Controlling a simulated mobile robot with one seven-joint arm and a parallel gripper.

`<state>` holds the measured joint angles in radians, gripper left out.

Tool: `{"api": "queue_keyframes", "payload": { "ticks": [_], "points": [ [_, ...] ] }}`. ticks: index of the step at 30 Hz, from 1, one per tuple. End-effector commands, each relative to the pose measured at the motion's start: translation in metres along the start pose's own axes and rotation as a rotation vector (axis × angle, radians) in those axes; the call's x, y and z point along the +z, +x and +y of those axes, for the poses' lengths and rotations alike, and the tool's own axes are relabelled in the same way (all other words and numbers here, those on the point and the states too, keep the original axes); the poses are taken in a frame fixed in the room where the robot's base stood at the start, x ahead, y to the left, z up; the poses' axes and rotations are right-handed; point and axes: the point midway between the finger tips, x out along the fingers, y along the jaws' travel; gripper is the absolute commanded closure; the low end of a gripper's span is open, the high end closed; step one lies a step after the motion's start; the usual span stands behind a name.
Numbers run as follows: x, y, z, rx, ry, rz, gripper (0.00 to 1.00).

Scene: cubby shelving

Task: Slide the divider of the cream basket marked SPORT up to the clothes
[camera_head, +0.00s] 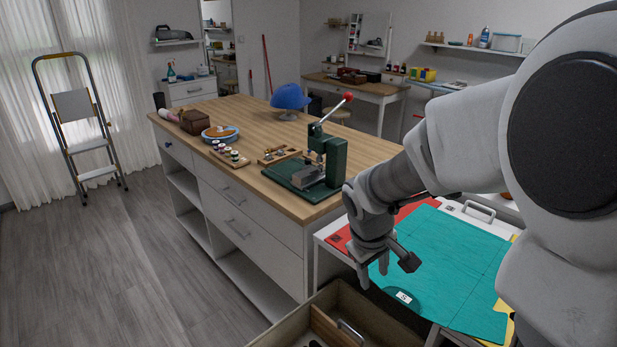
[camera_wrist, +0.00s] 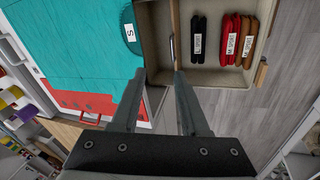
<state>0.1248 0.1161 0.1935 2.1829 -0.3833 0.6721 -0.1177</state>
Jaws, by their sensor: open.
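The cream basket (camera_head: 388,307) is cut off at the bottom of the head view; in the wrist view it (camera_wrist: 215,78) is at the upper right. Its wooden divider (camera_head: 330,326) carries a metal handle (camera_head: 350,331); in the wrist view the divider (camera_wrist: 176,18) and handle (camera_wrist: 171,46) also show. Folded black clothes (camera_wrist: 198,30) and red and brown clothes (camera_wrist: 230,35) lie right of the divider, with a gap between. Their tags seem to read SPORT. My gripper (camera_head: 385,273) is open and empty, above the basket's far side. In the wrist view its fingertips (camera_wrist: 155,77) lie close to the divider's near end.
A teal garment (camera_head: 440,260) with an S tag lies on a table beside the basket, over red and yellow pieces. A wooden-topped counter (camera_head: 250,150) with a green press (camera_head: 325,165) stands behind. Grey floor (camera_head: 120,270) is clear at left.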

Motion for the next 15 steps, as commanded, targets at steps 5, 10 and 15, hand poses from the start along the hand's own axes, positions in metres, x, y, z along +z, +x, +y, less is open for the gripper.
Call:
{"api": "queue_keyframes", "payload": {
  "ticks": [5,10,15],
  "points": [
    [-0.018,0.077,-0.013,-0.043,-0.116,-0.040,0.55],
    [-0.029,0.120,-0.022,-0.075,-0.188,-0.051,0.55],
    [-0.032,0.138,-0.028,-0.090,-0.219,-0.053,0.55]
  ]
}}
